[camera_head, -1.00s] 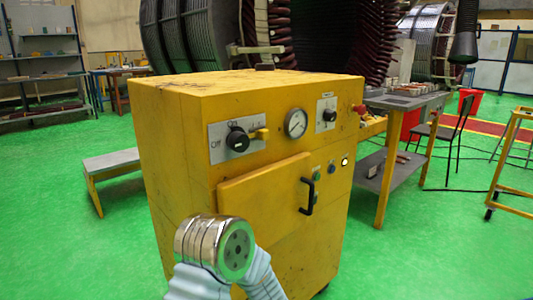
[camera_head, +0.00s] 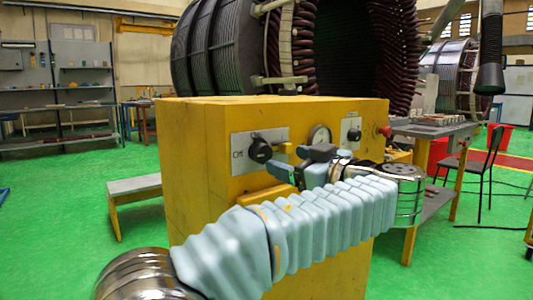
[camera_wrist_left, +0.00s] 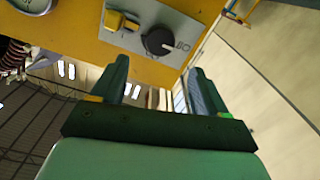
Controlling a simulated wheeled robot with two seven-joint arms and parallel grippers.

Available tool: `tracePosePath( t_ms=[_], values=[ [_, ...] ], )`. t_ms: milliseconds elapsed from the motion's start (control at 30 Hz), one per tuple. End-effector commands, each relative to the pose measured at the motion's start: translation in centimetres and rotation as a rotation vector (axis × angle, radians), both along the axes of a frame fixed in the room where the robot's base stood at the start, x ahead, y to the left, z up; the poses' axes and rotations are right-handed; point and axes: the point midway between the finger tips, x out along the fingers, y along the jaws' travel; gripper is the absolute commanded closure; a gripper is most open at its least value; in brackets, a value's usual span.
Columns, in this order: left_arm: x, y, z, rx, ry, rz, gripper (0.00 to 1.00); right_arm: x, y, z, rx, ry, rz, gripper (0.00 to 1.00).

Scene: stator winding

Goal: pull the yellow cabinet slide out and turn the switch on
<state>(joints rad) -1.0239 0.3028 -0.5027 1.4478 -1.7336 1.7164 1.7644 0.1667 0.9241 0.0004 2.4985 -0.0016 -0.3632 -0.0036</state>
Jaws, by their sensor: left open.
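The yellow cabinet (camera_head: 200,200) stands in the middle of the head view. On its front a grey plate carries the round black switch knob (camera_head: 260,150) beside the Off label, with the small yellow slide (camera_head: 284,148) to its right, partly hidden. In the left wrist view, the knob (camera_wrist_left: 158,41) has its white mark toward Off, and the yellow slide (camera_wrist_left: 122,21) sits beside it on the plate. My left gripper (camera_head: 284,163) is open and empty in front of the plate, its fingers (camera_wrist_left: 160,76) apart and clear of knob and slide. My right gripper is out of view.
A round gauge (camera_head: 319,137), a second knob and a red button (camera_head: 385,131) are on the same cabinet front. My left arm hides much of the lower front. A low bench (camera_head: 133,186) stands left; a table and chair (camera_head: 482,170) stand right.

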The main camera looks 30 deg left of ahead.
Motion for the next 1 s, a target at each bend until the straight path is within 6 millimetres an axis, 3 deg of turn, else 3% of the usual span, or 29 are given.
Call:
tracePosePath(
  t_ms=[200,400,800,1000],
  values=[
    [1.9,4.7,0.1,0.001,0.004,0.003,0.26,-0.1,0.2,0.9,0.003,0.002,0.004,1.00],
    [3.0,7.3,0.0,0.001,0.004,0.000,0.26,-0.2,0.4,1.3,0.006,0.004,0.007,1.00],
    [3.4,8.0,-0.1,0.001,0.004,-0.002,0.26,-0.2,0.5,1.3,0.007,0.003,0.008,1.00],
    [3.4,8.0,-0.1,0.001,0.004,-0.002,0.56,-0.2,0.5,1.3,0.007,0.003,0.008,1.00]
  ],
)
